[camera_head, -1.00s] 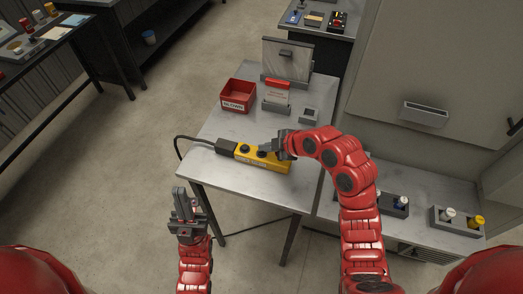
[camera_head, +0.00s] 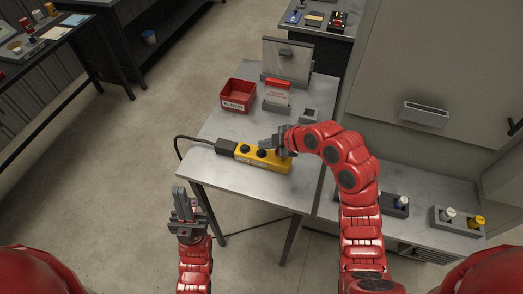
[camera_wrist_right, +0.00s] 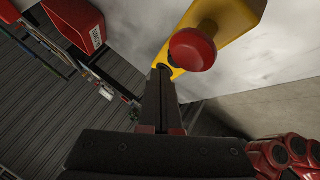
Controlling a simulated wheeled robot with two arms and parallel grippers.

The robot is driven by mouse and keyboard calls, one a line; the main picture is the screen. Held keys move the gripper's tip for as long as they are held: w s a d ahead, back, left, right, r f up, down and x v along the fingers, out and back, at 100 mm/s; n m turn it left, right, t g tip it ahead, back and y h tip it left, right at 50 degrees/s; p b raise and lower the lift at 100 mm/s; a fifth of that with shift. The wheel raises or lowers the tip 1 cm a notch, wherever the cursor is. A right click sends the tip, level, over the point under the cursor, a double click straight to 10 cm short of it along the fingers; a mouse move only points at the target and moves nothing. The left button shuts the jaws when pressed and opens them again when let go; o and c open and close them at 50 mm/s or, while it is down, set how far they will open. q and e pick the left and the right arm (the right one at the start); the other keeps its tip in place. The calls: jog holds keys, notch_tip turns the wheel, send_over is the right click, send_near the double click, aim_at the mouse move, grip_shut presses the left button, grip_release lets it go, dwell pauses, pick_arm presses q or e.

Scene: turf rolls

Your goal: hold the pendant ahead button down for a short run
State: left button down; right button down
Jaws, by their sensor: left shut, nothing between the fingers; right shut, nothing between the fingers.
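The yellow pendant (camera_head: 271,163) lies on the grey metal table. Two black buttons show on it, one near the cable end (camera_head: 245,148) and one near the middle (camera_head: 261,153). In the right wrist view the pendant (camera_wrist_right: 232,18) also bears a red mushroom button (camera_wrist_right: 192,50). My right gripper (camera_head: 265,142) is shut and empty, its tips close to the middle black button. In the wrist view its fingertips (camera_wrist_right: 161,69) partly cover a dark button, and I cannot tell whether they touch it. My left gripper (camera_head: 182,190) is shut and empty, off the table's front left corner.
A red bin (camera_head: 237,95) and a holder with a red-topped card (camera_head: 278,92) stand behind the pendant. A black cable (camera_head: 190,138) runs off the table's left edge. A lower bench with several knobs (camera_head: 455,219) is at right.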

jog(key=shift+r, duration=0.1)
notch_tip(320, 180, up, 5)
jog(key=shift+f+p, duration=0.1)
jog(key=shift+p, duration=0.35)
dwell(0.7)
